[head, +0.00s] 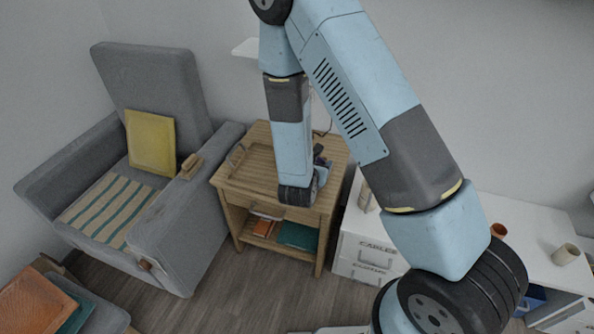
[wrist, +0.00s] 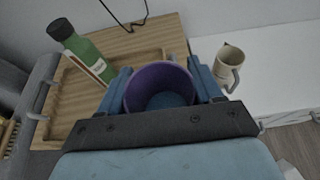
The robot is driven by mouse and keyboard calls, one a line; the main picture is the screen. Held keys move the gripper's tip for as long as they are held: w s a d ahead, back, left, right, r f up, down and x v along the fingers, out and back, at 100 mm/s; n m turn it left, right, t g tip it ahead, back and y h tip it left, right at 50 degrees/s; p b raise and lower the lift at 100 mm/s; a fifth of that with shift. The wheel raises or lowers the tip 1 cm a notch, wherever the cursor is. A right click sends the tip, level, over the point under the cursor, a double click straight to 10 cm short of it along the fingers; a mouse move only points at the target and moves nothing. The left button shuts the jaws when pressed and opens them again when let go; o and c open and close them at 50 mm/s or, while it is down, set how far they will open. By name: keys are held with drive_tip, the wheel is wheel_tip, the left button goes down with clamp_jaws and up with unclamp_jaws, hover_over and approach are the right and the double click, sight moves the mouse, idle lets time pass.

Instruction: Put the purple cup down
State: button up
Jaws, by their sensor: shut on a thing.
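The purple cup (wrist: 160,72) is in the middle of the wrist view, with its open rim facing the camera. My gripper (wrist: 162,88) is shut on it, with a blue finger on either side. In the head view, my gripper (head: 321,162) is over the right part of the wooden side table (head: 333,150), largely behind my arm, and I cannot make out the cup there. The table top also shows behind the cup in the wrist view (wrist: 150,38). I cannot tell whether the cup's base touches the table.
A wooden tray (wrist: 67,98) with a green bottle (wrist: 84,50) standing at it lies left of the cup. A cream mug (wrist: 229,64) stands to the right on the white desk (wrist: 285,75). A grey armchair (head: 205,225) is left of the table. Bare table top shows behind the cup.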

drive_tip(key=shift+w+a+f, duration=0.85)
drive_tip(key=shift+w+f, duration=0.6)
drive_tip(key=shift+w, duration=0.15)
drive_tip(key=shift+w+a+f, duration=0.9)
drive_tip(key=shift+w+f, duration=0.55)
drive_tip(key=shift+w, duration=0.15)
drive_tip(key=shift+w+a+f, duration=0.85)
drive_tip(key=shift+w+f, duration=0.6)
drive_tip(key=shift+w, duration=0.15)
drive_tip(key=shift+f, duration=1.45)
drive_tip(key=o, duration=1.2)
drive_tip(key=shift+s, duration=0.1)
drive_tip(key=v, duration=1.2)
